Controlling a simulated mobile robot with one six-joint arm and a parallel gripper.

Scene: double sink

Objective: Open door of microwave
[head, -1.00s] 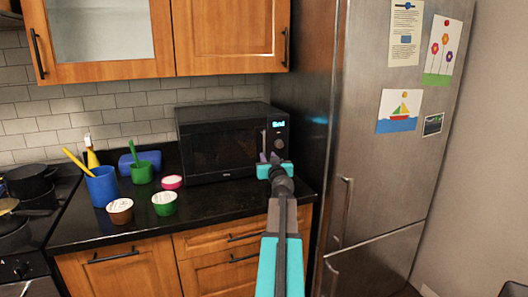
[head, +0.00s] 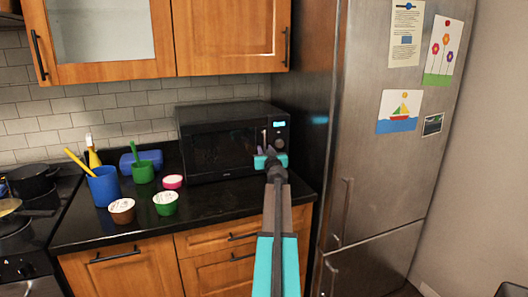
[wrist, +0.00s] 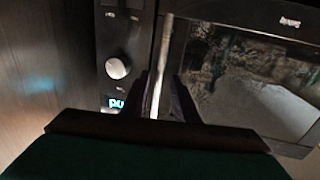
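The black microwave (head: 215,145) stands on the counter with its door shut. Its pale vertical door handle (wrist: 164,60) is seen close up in the wrist view, between the dark window and the control panel with a round knob (wrist: 117,68). My gripper (head: 265,152) is in front of the handle. In the wrist view my gripper (wrist: 162,90) has its two dark fingers on either side of the handle, and they look apart. The body of my gripper hides the lower part of the view.
The steel fridge (head: 385,150) stands close on the right of the microwave. Left of it on the black counter (head: 215,205) are a blue cup (head: 103,187), a green cup (head: 143,172) and several small tubs.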

